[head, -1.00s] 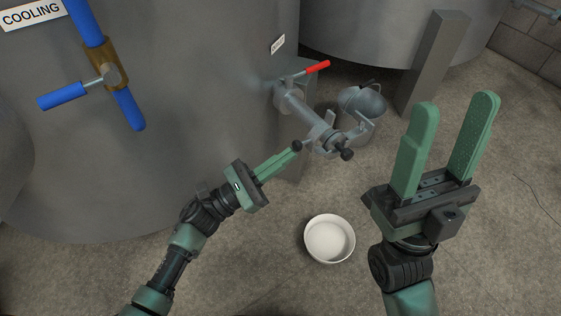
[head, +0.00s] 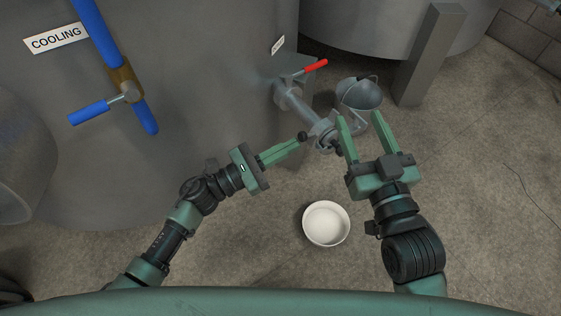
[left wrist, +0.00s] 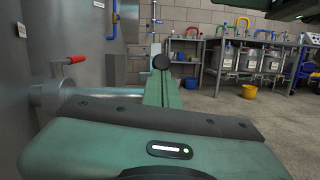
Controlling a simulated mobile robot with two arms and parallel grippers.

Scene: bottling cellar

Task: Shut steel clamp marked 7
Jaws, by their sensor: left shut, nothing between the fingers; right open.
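The steel clamp (head: 322,130) is at the end of the grey pipe on the tank, in the head view. No number is readable on it. A black knob (head: 302,136) sits on its left side; a black knob also shows in the left wrist view (left wrist: 161,62). My left gripper (head: 303,140) is shut and empty, its tips at or very near this knob; contact is unclear. My right gripper (head: 359,117) is open, its left finger beside the clamp and partly hiding it. A light grey part of the clamp seems to lie between its fingers.
A red-handled valve (head: 316,67) sits on the pipe. A grey round vessel (head: 358,92) stands behind the right fingers. A white bowl (head: 326,224) is on the floor. A blue-handled valve (head: 131,91) is at left. The floor at right is clear.

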